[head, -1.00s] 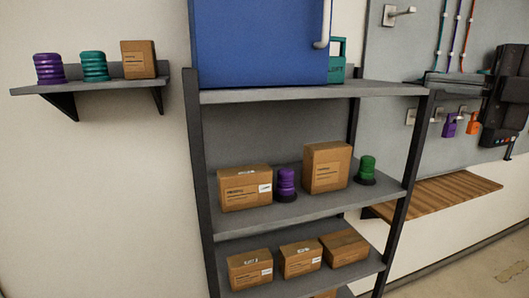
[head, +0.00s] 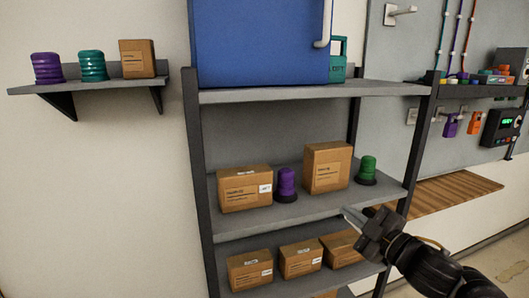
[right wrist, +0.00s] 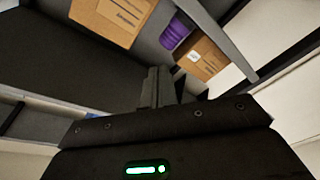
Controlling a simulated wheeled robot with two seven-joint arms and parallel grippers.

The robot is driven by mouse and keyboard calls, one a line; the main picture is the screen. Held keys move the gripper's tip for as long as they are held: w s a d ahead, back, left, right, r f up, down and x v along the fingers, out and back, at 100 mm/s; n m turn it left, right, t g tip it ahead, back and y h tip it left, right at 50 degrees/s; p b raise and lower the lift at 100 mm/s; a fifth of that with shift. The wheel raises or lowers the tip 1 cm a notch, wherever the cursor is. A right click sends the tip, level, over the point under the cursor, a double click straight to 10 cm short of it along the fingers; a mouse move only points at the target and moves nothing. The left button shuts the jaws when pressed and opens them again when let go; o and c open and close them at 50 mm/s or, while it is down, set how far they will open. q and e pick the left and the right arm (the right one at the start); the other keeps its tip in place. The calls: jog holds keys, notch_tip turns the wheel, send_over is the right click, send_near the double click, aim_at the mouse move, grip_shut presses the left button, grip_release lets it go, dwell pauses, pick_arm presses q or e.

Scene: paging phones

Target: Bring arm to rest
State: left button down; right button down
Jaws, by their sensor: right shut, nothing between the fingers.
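My right gripper (head: 352,217) is shut and empty. It comes in from the lower right in the head view, in front of the right part of the shelf rack (head: 300,214). In the right wrist view its shut fingers (right wrist: 160,85) point toward the rack, with a purple cylinder (right wrist: 175,33) and cardboard boxes beyond them. My left gripper is not in view.
The rack holds boxes (head: 245,188), a purple cylinder (head: 287,184), a green cylinder (head: 367,170) and a blue case (head: 262,40). A wall shelf (head: 85,85) is at the left. A wooden bench (head: 440,192) and a phone-like device (head: 503,127) are at the right.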

jog(key=s+d+f+m+g+h, duration=0.2)
jog(key=s+f+m+h, duration=0.3)
jog(key=f, duration=0.7)
jog(key=s+d+f+m+g+h, duration=0.1)
jog(key=s+f+m+g+h, duration=0.3)
jog(key=s+f, duration=0.6)
jog(key=s+d+f+m+g, duration=0.1)
jog(key=s+f+m+g, duration=0.2)
jog(key=s+f, duration=0.6)
jog(key=s+f+m+g, duration=0.2)
jog(key=s+f+g, duration=0.3)
jog(key=s, duration=0.7)
notch_tip(320, 180, down, 28)
jog(key=b, duration=0.3)
jog(key=s+d+f+g+b, duration=0.1)
jog(key=s+d+f+b, duration=0.1)
jog(key=s+f, duration=1.4)
notch_tip(320, 180, down, 4)
jog(key=shift+s+d+f, duration=0.1)
jog(key=shift+s+d, duration=0.25)
jog(key=shift+d, duration=0.25)
